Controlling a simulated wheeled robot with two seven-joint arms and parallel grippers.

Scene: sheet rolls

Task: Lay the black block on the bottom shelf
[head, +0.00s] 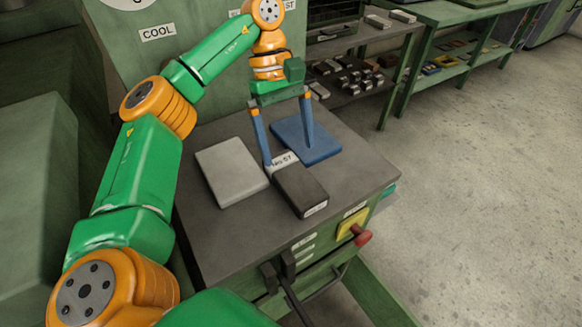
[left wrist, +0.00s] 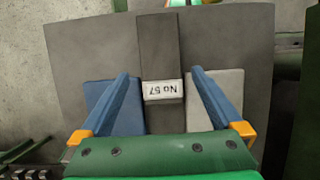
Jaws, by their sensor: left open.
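The black block (head: 303,191) lies flat on the grey machine top, with a white "No 57" label on its end near the gripper. In the left wrist view the black block (left wrist: 158,45) runs away from the gripper, between and beyond the fingers. My left gripper (head: 288,154) is open above the labelled end, its two blue fingers apart and holding nothing; it also shows in the left wrist view (left wrist: 158,72). The lower shelf (head: 345,96) of the rack at the back holds several small dark and light blocks. My right gripper is not in view.
A blue plate (head: 300,138) lies beside the block's far end and a light grey plate (head: 230,170) to its left. The rack's upper shelf (head: 345,43) holds a few blocks. A green workbench (head: 450,12) stands at the back right. The floor at right is clear.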

